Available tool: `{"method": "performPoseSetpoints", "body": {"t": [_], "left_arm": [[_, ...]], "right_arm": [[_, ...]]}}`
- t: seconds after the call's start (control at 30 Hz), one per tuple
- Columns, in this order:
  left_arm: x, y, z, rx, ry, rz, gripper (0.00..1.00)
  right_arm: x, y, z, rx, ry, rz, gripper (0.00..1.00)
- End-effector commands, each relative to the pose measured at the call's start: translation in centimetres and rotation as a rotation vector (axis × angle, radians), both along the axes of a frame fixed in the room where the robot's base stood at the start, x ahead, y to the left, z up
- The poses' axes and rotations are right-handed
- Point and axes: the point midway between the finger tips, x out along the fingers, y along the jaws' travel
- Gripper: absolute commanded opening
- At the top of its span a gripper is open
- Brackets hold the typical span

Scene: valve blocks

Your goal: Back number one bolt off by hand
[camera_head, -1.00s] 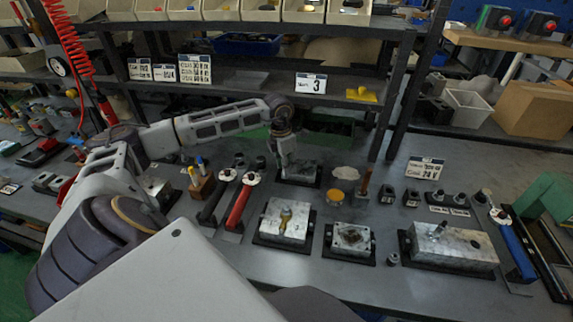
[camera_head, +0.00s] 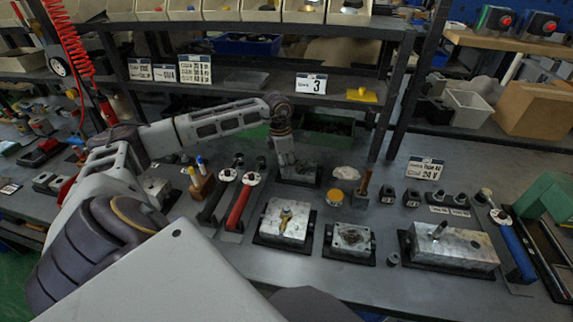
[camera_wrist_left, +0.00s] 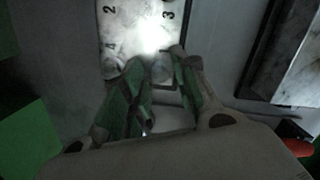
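The grey metal valve block (camera_head: 300,174) stands on a dark base at the back of the bench, partly behind my left gripper (camera_head: 287,160), which points down at it. In the left wrist view the block's face (camera_wrist_left: 138,25) shows the numbers 2, 3 and 4; a number 1 is not visible. My left gripper's green-padded fingers (camera_wrist_left: 160,72) are at the block's near edge, either side of a small round grey bolt head (camera_wrist_left: 162,73). A gap shows between the fingers; whether they press on the bolt is unclear. My right gripper is not in view.
Other metal blocks (camera_head: 284,222), (camera_head: 351,239) and (camera_head: 455,248) stand nearer the front. A red-handled torque wrench (camera_head: 238,207) lies left of them. A yellow-lidded jar (camera_head: 336,195) and a brown upright holder (camera_head: 364,183) stand just right of the block. A shelf (camera_head: 240,82) runs behind.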

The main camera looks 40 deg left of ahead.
Motion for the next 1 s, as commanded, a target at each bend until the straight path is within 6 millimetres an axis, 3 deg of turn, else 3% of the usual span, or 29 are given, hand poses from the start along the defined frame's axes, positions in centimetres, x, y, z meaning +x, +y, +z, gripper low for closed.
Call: {"method": "performPoseSetpoints", "body": {"t": [0.57, 0.8, 1.0], "left_arm": [[-0.01, 0.16, -0.01, 0.000, 0.000, 0.001, 0.29], [0.00, 0.16, -0.01, 0.000, 0.000, 0.001, 0.00], [-0.01, 0.15, -0.01, 0.000, 0.000, 0.001, 0.00]], "right_arm": [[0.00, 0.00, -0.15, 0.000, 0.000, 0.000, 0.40], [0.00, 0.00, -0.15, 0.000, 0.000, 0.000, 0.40], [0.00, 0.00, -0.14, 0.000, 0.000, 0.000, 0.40]]}}
